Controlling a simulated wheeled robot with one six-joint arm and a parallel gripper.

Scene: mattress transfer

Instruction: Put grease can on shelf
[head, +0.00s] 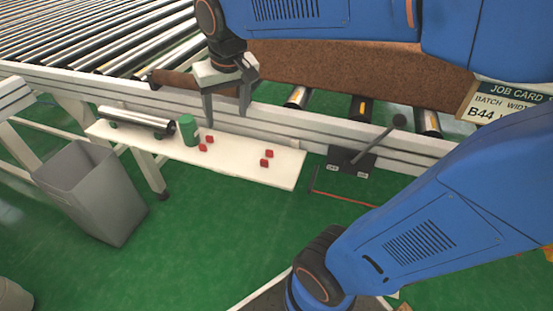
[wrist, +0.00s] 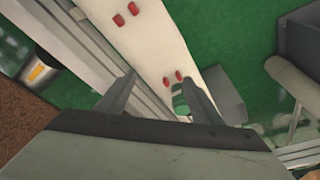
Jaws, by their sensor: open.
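The green grease can (head: 189,131) stands upright on the white shelf (head: 235,165) below the conveyor, just right of a metal roller. My gripper (head: 227,124) is open, its fingers pointing down above the shelf, to the right of the can. In the wrist view, part of the can (wrist: 180,100) shows between the open fingers, towards the right one, with the shelf (wrist: 160,45) below. Its lower part is hidden there by my gripper body. I see no contact between fingers and can.
Red blocks (head: 270,153) stand in two pairs on the shelf, one pair close to the can. The metal roller (head: 138,119) lies at the shelf's left. A grey bin (head: 95,195) stands in front. The conveyor rail (head: 310,125) runs behind; a lever box (head: 350,161) is at right.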

